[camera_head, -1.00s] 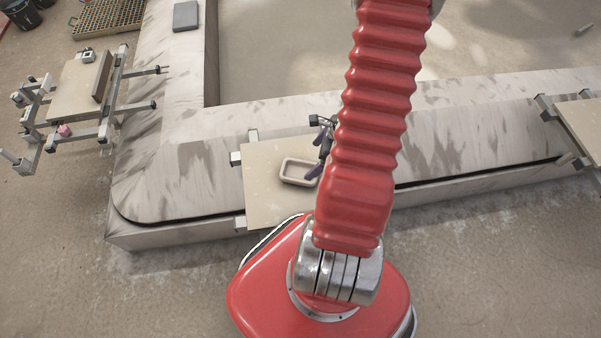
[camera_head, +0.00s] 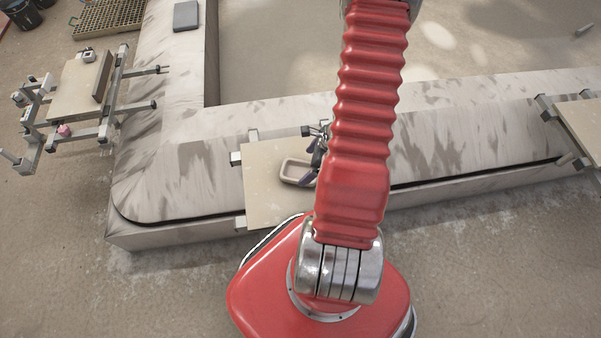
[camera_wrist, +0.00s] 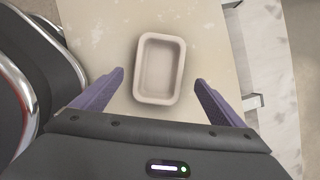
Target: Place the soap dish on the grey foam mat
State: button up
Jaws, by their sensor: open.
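The soap dish (camera_head: 294,172) is a pale beige, rounded rectangular tray. It lies on a cream board (camera_head: 262,190) at the edge of the carousel in the head view. In the wrist view the soap dish (camera_wrist: 159,70) lies ahead of and between the purple fingertips. My gripper (camera_head: 313,168) is open at the dish's right side in the head view, partly hidden by my red arm; in the wrist view my gripper (camera_wrist: 160,80) holds nothing. A flat grey pad (camera_head: 186,15), which looks like the grey foam mat, lies on the carousel at the upper left.
The pale, streaked carousel top (camera_head: 210,170) runs left to right and turns up the left side. A metal-framed board (camera_head: 80,90) with small items stands at the left. Another board (camera_head: 583,125) is at the right edge. A crate (camera_head: 108,15) sits at the top left.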

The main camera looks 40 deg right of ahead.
aim_at(299, 173)
jog(key=shift+x, duration=2.6)
jog(key=shift+a, duration=0.15)
jog(key=shift+c, duration=0.4)
jog(key=c, duration=1.4)
jog(key=shift+o, duration=0.2)
jog(key=shift+r, duration=0.15)
notch_tip(299, 173, up, 10)
